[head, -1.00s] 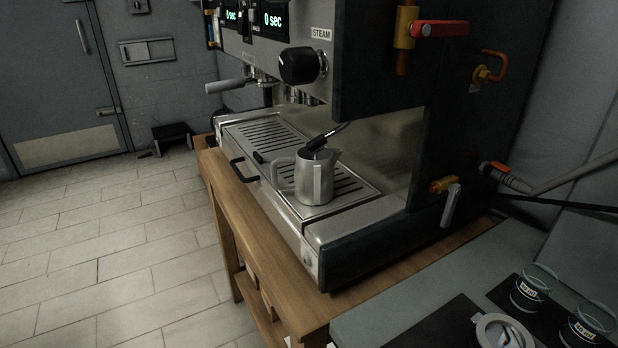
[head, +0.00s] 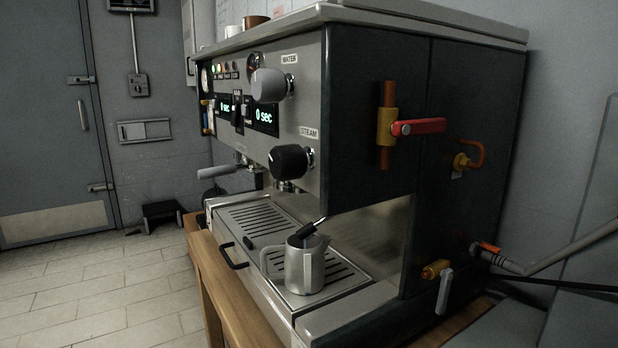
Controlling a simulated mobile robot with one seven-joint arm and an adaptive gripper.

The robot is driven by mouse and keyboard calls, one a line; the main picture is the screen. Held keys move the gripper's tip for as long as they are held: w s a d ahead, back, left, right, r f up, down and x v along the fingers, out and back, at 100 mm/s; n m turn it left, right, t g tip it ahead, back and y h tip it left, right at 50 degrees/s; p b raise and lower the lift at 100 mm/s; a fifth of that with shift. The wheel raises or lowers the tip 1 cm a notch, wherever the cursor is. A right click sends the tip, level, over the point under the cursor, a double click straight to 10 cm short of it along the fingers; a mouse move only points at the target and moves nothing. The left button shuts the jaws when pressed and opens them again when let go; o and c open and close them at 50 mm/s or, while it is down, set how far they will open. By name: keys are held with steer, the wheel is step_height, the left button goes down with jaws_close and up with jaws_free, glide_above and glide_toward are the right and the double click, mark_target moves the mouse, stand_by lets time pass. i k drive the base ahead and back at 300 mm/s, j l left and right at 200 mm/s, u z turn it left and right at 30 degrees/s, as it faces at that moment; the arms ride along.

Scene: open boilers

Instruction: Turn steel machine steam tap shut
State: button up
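The steel espresso machine (head: 340,255) stands on a wooden table, seen from its front right corner. Its steam tap is a black round knob (head: 288,161) on the front face, just below the "STEAM" label (head: 309,132). A grey knob (head: 269,85) sits above it by the "WATER" label. A steel milk jug (head: 304,266) stands upright on the drip tray (head: 340,272), with the black-sleeved steam wand (head: 308,231) dipping to its mouth. Whether the steam tap is open or shut cannot be told. My gripper is not in view.
On the machine's dark side are a red-handled valve (head: 417,127), an orange hooked pipe (head: 468,156) and a yellow valve with a grey lever (head: 443,284). A pipe (head: 560,255) runs in from the right.

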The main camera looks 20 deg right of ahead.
mark_target(287, 162)
steer(key=j+z, duration=0.4)
steer(key=k+j+z, duration=0.15)
steer(key=j+z, duration=0.3)
steer(key=l, duration=0.1)
